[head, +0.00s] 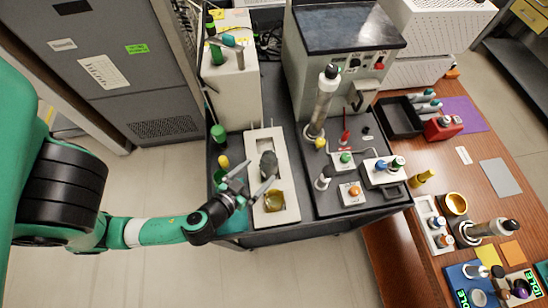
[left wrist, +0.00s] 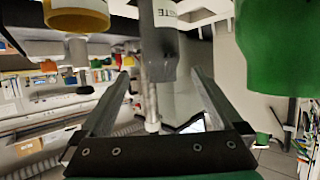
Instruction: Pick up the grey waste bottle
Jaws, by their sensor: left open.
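The grey waste bottle (head: 268,164) stands in the long white tray (head: 262,138) on the dark cart. My left gripper (head: 259,177) is open, reaching in from the left with its fingers low beside the bottle. In the left wrist view the grey bottle (left wrist: 162,50), with part of a white label ending in "STE", shows between and just beyond the open fingertips (left wrist: 160,72). I see no clear contact, and the gap to the bottle is hard to judge. My right gripper is not in view.
A gold-yellow container (head: 273,201) sits in the same tray, close to the gripper. Green and yellow-capped items (head: 223,161) stand at the left cart edge. A grey machine (head: 340,60) rises behind. The wooden table (head: 425,150) at right holds several small items.

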